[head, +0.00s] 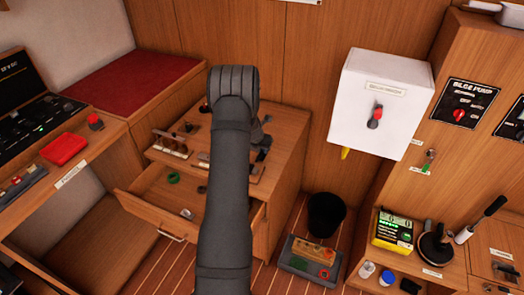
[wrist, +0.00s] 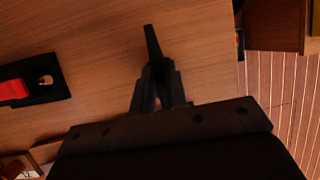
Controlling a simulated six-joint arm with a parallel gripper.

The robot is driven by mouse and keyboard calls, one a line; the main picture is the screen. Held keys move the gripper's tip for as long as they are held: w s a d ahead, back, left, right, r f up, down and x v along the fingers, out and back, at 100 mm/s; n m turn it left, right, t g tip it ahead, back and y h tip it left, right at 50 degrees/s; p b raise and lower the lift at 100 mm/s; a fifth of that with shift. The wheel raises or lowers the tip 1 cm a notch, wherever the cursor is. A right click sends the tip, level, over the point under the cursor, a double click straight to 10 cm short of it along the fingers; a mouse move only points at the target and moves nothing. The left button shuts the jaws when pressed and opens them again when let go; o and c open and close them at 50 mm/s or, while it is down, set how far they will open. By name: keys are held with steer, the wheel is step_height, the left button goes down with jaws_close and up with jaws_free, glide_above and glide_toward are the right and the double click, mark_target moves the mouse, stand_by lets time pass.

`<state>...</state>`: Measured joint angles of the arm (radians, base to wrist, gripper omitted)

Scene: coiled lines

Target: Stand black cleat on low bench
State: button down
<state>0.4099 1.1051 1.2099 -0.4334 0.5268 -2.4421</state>
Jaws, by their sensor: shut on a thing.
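My gripper (wrist: 158,78) is shut on a dark, narrow piece that I take to be the black cleat (wrist: 152,43). In the wrist view the cleat sticks out beyond the fingertips over a bare wooden top (wrist: 105,65). I cannot tell whether it touches the wood. In the head view my arm hides most of the gripper and the cleat. The wooden bench with an open drawer, which may be the low bench, stands under my arm, and its top (head: 288,138) shows on the right.
A black tray (wrist: 50,93) with a red piece (wrist: 13,90) lies left in the wrist view. In the head view, small holders (head: 170,143) stand on the bench top, and the open drawer (head: 140,190) juts out. A black bin (head: 325,213) and a floor tray (head: 290,262) stand right.

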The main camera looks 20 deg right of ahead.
steer(key=shift+f, duration=0.45)
steer(key=c, duration=1.4)
jaws_free()
steer(key=shift+f, duration=0.1)
steer(key=shift+c, duration=0.2)
steer(key=v, duration=1.2)
steer(key=shift+w, duration=0.1)
